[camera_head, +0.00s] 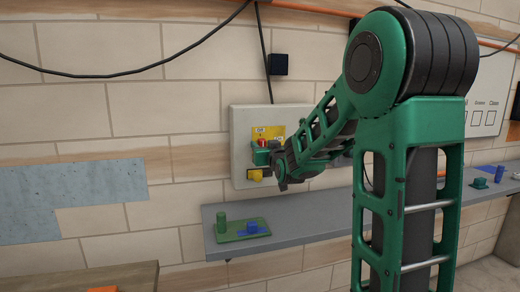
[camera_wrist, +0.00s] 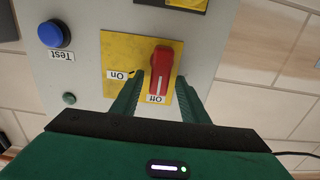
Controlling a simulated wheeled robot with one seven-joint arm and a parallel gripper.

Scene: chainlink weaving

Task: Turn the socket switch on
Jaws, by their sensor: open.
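The socket switch is a red rotary knob (camera_wrist: 162,70) on a yellow plate (camera_wrist: 118,53) in the wrist view. Its white line points toward the "Off" label (camera_wrist: 156,99); the "On" label (camera_wrist: 118,75) is to the left of the knob. My gripper (camera_wrist: 159,92) is open, with one green finger on each side of the knob's lower end. I cannot tell whether the fingers touch it. In the head view, my gripper (camera_head: 268,158) is at the wall panel (camera_head: 240,120), where the red knob (camera_head: 262,143) shows just above it.
A blue Test button (camera_wrist: 52,34) and a small green button (camera_wrist: 69,98) are left of the plate. In the head view, a yellow part (camera_head: 255,175) is below my gripper. A grey shelf (camera_head: 300,232) below holds a green tray (camera_head: 232,236) with blue and green pieces.

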